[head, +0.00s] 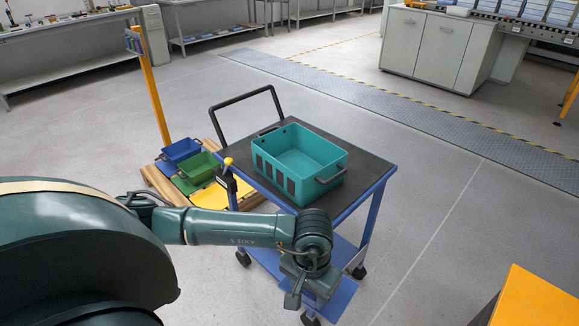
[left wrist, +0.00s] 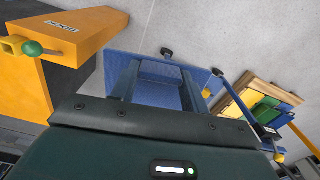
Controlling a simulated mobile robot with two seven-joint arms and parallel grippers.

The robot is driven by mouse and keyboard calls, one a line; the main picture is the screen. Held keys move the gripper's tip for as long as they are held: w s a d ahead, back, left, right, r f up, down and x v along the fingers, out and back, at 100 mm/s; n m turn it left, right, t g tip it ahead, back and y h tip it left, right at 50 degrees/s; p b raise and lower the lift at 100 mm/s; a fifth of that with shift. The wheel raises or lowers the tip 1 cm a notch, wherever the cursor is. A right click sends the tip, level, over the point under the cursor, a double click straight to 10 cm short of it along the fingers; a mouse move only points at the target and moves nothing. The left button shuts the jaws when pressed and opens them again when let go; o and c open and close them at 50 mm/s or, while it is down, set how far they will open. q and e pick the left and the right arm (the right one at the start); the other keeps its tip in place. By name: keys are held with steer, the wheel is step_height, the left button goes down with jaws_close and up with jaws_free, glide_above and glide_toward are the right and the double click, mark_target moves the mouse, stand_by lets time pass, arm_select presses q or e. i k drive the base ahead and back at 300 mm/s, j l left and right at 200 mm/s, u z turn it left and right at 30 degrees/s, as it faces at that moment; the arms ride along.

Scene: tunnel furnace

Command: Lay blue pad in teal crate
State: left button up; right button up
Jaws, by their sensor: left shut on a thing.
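The teal crate (head: 300,160) stands upright and looks empty on the dark top of a blue-framed cart. My left gripper (head: 298,290) hangs low in front of the cart's near side, below the level of the crate. In the left wrist view its two fingers (left wrist: 159,88) stand apart with a flat blue piece, the blue pad (left wrist: 160,97), between them. The left gripper is shut on this pad. The pad is hard to tell from the cart's blue lower shelf behind it. My right gripper is in neither view.
The cart top (head: 363,172) has a narrow bare strip around the crate. Blue (head: 183,150) and green (head: 197,168) bins stand on a pallet left of the cart. A yellow-orange block (head: 535,300) is at the lower right. Open floor lies right of the cart.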

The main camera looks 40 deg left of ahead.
mark_target(298, 161)
steer(key=i+j, duration=0.1)
steer(key=j, duration=0.25)
steer(key=i+j, duration=0.1)
steer(key=j, duration=0.25)
steer(key=i+j, duration=0.1)
steer(key=j, duration=0.2)
steer(key=i+j, duration=0.1)
steer(key=j, duration=0.25)
